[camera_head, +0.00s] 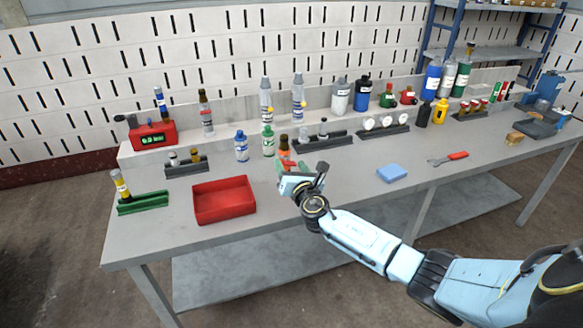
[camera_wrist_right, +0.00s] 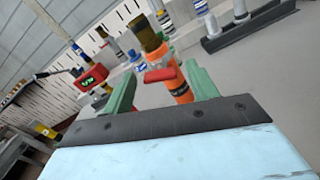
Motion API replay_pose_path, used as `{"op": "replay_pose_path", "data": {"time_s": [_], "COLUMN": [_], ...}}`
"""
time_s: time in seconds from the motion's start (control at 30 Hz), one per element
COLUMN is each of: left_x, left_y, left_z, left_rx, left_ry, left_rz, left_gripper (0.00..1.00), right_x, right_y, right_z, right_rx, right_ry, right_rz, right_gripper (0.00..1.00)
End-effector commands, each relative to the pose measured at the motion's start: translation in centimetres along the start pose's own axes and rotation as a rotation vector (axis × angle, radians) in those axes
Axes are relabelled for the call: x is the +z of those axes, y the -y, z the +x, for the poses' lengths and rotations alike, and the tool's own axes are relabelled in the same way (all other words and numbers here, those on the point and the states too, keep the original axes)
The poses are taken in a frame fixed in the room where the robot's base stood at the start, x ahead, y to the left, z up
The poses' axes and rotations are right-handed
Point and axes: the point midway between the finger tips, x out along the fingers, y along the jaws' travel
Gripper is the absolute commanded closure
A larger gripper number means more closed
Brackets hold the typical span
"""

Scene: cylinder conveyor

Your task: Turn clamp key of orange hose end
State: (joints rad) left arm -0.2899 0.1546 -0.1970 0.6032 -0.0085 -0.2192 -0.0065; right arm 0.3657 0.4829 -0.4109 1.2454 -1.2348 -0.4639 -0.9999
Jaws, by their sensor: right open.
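The orange hose end (camera_head: 286,153) stands upright on the bench, in front of a grey rack, with a brown top. In the right wrist view it shows as an orange cylinder (camera_wrist_right: 181,93) with dark bands, and a red clamp key (camera_wrist_right: 161,75) sticks out from it toward my gripper. My right gripper (camera_head: 291,165) is just in front of it. Its green fingers (camera_wrist_right: 160,86) are open, one on each side of the red key, with visible gaps. Whether they touch anything is not clear. My left gripper is not in view.
A red tray (camera_head: 223,218) lies at the left front. A blue and a green bottle (camera_head: 268,140) stand left of the hose end. A grey rack (camera_head: 325,143) is behind. A blue sponge (camera_head: 392,181) and red-handled wrench (camera_head: 449,158) lie right, with bare bench between.

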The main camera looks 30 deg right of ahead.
Motion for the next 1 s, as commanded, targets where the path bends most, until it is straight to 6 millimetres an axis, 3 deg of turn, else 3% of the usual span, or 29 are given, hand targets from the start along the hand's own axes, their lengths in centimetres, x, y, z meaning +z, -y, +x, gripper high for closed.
{"op": "replay_pose_path", "data": {"time_s": [0.27, 0.7, 1.0], "left_x": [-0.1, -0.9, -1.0], "left_y": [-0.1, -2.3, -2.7], "left_z": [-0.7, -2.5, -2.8], "left_rx": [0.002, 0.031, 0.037], "left_ry": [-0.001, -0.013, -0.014], "left_rz": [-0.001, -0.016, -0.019], "left_gripper": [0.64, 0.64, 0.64], "right_x": [0.0, 0.0, 0.0], "right_y": [0.0, 0.0, 0.0], "right_z": [-1.7, -10.4, -13.3], "right_rx": [0.0, 0.0, 0.0], "right_ry": [-0.002, -0.003, -0.001], "right_rz": [-0.002, -0.001, 0.0], "right_gripper": [0.42, 0.42, 0.42]}}
